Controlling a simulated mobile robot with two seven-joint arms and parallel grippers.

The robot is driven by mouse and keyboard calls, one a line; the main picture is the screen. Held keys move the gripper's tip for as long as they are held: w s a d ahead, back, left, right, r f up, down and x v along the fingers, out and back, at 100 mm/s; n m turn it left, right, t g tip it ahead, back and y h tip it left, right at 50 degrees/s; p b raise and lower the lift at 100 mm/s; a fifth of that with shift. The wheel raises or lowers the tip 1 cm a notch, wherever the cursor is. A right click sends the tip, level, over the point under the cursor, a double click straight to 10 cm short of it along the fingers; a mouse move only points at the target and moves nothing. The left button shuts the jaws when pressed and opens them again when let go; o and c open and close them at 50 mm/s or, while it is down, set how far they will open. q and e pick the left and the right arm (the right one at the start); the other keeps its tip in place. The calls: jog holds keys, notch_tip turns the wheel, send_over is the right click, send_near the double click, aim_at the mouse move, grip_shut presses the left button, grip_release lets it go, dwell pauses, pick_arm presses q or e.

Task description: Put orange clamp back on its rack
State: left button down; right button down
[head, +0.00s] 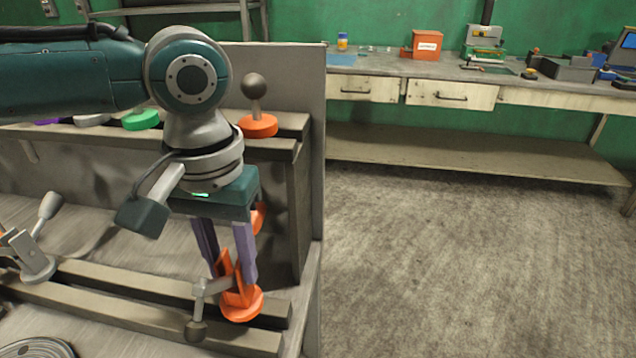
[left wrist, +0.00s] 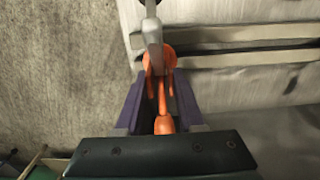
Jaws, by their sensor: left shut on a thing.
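The orange clamp (head: 242,306) has an orange round foot, an orange body and a grey handle with a ball knob. My left gripper (head: 232,268) points down with its purple fingers shut on the clamp's orange body. In the left wrist view, the clamp (left wrist: 160,92) shows between the fingers (left wrist: 158,100). The rack's lower pair of rails (head: 135,302) runs beneath, and the clamp is over its right end. I cannot tell whether the clamp touches the rails. My right gripper is not in view.
An upper ledge (head: 290,122) holds another orange-footed piece (head: 258,124) and a green one (head: 141,120). A grey lever clamp (head: 38,262) stands at left. An upright side panel (head: 313,200) closes the rack's right. Open floor and a workbench (head: 450,95) lie beyond.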

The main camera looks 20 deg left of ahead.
pick_arm(q)
jog(key=shift+f+b, duration=0.9)
jog(key=shift+f, duration=0.9)
jog(key=c, duration=0.8)
grip_release()
jog(key=shift+r+p, duration=3.7)
jog(key=shift+p, duration=0.85)
